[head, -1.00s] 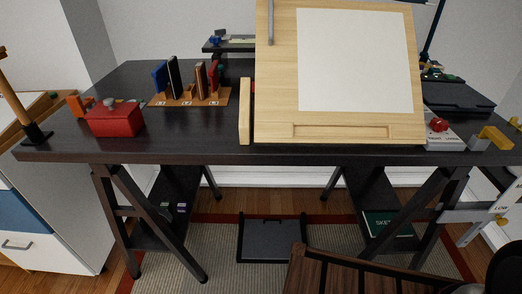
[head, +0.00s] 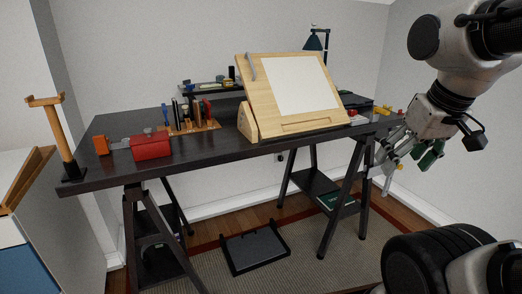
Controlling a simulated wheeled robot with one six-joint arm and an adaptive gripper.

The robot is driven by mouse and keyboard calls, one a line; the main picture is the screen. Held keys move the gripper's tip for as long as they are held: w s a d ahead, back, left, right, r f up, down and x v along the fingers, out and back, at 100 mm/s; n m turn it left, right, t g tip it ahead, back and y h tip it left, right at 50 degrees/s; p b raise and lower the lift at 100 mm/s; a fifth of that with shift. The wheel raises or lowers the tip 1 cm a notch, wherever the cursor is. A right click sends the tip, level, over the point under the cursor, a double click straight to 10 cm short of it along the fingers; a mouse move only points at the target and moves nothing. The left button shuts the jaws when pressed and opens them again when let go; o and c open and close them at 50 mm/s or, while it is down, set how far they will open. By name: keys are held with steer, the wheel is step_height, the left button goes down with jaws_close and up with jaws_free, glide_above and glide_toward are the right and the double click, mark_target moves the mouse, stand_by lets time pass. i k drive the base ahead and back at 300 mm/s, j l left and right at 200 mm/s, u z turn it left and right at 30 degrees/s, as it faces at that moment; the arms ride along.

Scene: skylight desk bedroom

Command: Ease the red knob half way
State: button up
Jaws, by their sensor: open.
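The red knob (head: 352,113) shows as a tiny red spot on a small pale base (head: 358,120) at the right part of the dark desk, just right of the tilted drawing board. It is too small to tell how far it is turned. My gripper (head: 381,168) is at the right, in front of the desk's right end and apart from the knob. Its fingers are open with nothing seen between them.
The wooden drawing board (head: 243,85) stands on the desk (head: 200,160). Yellow items (head: 386,111) lie near the right end.

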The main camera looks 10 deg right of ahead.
mark_target(351, 112)
steer(key=i+l+z, duration=0.1)
steer(key=i, duration=0.35)
steer(key=i+l, duration=0.25)
steer(key=i, duration=0.2)
steer(key=z, duration=0.05)
